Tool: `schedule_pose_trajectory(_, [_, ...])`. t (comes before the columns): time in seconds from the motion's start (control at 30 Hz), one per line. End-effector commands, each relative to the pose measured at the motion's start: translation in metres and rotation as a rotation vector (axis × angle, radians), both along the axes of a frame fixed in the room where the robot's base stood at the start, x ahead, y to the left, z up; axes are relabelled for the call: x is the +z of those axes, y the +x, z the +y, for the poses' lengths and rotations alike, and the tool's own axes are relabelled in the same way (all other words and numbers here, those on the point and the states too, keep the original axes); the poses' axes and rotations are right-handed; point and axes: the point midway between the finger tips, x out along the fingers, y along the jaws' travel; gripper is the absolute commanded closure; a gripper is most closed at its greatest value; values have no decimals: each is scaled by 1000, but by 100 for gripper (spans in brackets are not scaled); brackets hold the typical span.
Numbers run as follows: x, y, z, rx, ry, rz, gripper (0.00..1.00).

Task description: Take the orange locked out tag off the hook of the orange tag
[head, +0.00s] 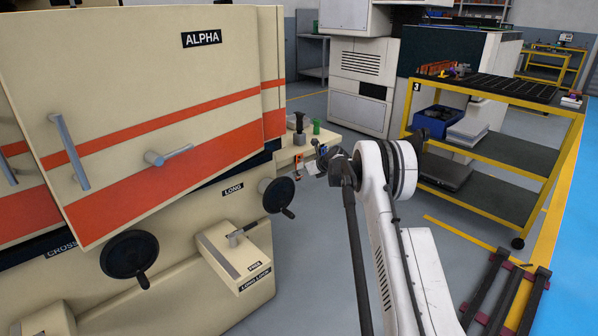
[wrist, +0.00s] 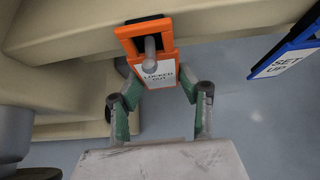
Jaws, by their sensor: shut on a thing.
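The orange tag (wrist: 164,66), marked LOCKED OUT, hangs at the cream machine edge in the wrist view. A grey peg-like hook (wrist: 150,46) shows in front of its upper part, in line with the dark opening there. My gripper (wrist: 158,82) has its green-padded fingers at the two sides of the tag's lower white part, shut on it. In the head view the orange tag (head: 298,162) is small, at the machine's far end. My gripper (head: 323,160) is beside it, partly hidden by my arm.
A blue tag marked SET UP (wrist: 288,52) hangs to the right in the wrist view. The cream ALPHA machine (head: 150,110) with handwheels fills the left of the head view. A yellow cart (head: 480,150) stands right; floor between is open.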

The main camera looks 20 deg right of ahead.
Motion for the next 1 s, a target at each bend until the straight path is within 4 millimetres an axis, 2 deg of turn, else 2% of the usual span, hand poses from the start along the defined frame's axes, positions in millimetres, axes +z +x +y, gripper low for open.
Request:
schedule_pose_trajectory(0.37, [1, -2, -1, -1, 1, -1, 79])
schedule_pose_trajectory(1.0, [1, -27, -10, -1, 1, -1, 79])
